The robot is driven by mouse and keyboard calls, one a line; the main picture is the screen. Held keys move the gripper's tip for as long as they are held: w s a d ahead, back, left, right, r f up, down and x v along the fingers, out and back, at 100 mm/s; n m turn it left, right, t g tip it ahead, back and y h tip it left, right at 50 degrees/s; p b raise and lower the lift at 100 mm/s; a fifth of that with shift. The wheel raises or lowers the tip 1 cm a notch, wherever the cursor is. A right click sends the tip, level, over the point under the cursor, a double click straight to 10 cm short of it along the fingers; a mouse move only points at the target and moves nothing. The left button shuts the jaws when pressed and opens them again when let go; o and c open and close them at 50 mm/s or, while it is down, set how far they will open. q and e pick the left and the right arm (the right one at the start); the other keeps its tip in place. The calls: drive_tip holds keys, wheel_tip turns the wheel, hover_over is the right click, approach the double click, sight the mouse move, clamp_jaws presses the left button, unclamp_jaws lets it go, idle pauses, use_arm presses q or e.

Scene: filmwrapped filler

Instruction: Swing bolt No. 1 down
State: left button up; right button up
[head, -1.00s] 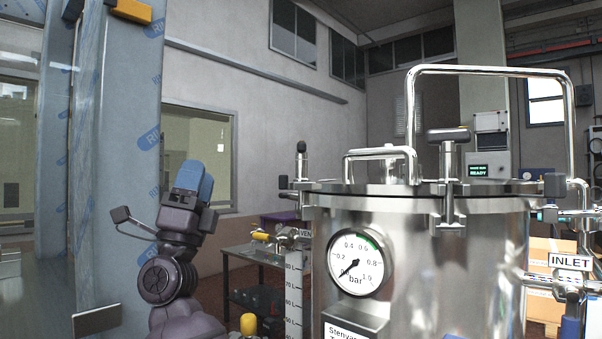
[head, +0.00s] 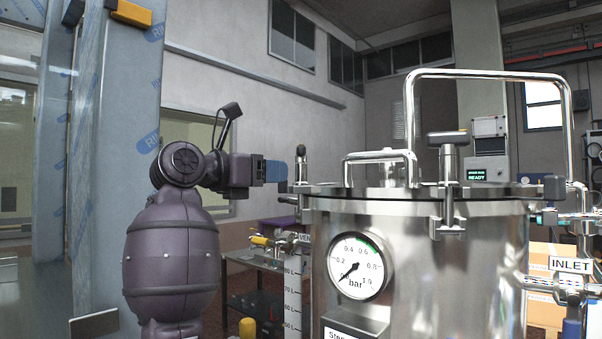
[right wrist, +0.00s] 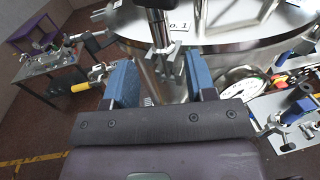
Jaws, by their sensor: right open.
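Bolt No. 1 (head: 301,164) stands upright at the left rim of the steel vessel (head: 420,255), with a dark knob on top. In the right wrist view the bolt (right wrist: 159,30) rises beside a lid label ending in "o. 1", with a forked bracket (right wrist: 171,66) at its lower end. My right gripper (head: 284,171) is just left of the bolt, pointing at it. In the right wrist view its blue fingers (right wrist: 158,72) are open, with the bracket showing between them; I see no contact. My left gripper is not in view.
Another upright bolt (head: 447,185) with a T-handle stands at the vessel's front. A pressure gauge (head: 355,266) is on the front wall. A tall handle (head: 490,72) arches above the lid. A table (head: 262,257) with yellow-handled fittings stands left of the vessel.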

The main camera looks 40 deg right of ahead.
sight(296, 173)
drive_tip(key=d, duration=0.8)
drive_tip(key=shift+s+d, duration=0.1)
drive_tip(key=shift+s, duration=0.25)
clamp_jaws()
